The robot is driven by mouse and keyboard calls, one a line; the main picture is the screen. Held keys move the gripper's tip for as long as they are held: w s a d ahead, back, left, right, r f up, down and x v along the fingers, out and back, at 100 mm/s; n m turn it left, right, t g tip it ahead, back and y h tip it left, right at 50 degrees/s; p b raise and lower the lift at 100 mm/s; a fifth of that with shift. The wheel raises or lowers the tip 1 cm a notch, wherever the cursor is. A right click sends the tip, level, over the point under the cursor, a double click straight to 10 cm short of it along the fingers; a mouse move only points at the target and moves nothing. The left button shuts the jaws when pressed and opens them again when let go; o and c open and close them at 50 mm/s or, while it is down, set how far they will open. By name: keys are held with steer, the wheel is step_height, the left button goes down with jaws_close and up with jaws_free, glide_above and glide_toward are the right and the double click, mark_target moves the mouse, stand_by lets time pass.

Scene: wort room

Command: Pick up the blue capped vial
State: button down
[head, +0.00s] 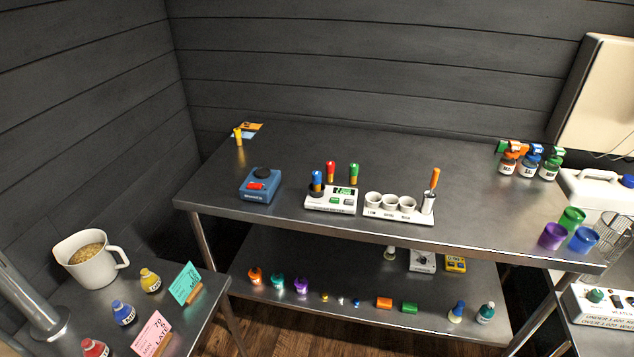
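A vial with a blue cap (317,179) stands upright at the left end of a white device (331,201) on the large metal table. A vial with a red cap (331,170) and a vial with a green cap (353,171) stand behind and to the right, at the device's back edge. The lower end of the blue capped vial sits in a dark round part of the device. My gripper is not in the head view, so its state does not show.
A blue box with a dark knob (260,186) stands left of the device. A white holder with several cups and an orange-handled tool (399,211) stands right. Small bottles and parts lie on the lower shelf (350,285). The metal tabletop (330,140) is clear behind the device.

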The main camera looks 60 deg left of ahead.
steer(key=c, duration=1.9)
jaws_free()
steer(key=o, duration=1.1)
